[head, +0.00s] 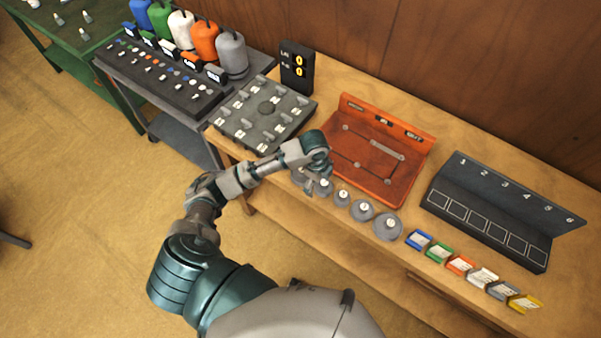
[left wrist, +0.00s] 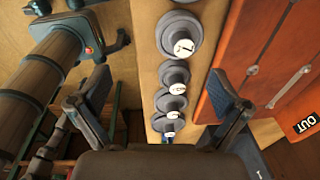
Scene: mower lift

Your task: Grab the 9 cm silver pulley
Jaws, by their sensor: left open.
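The largest visible pulley (head: 388,226) is at the right end. In the left wrist view the nearest pulley (left wrist: 180,35) has a label that looks like 7. The other labels are too small to read, so I cannot tell which pulley is 9 cm. My left gripper (head: 319,184) is open above the left part of the row and hides some pulleys. Its spread fingers (left wrist: 160,85) show in the wrist view, with nothing gripped.
An orange board (head: 365,185) stands just behind the row. Small coloured blocks (head: 460,265) lie to its right, before a dark numbered rack (head: 490,225). A dark pegged tray (head: 245,120) is at the left. A display box (head: 296,67) stands behind that tray.

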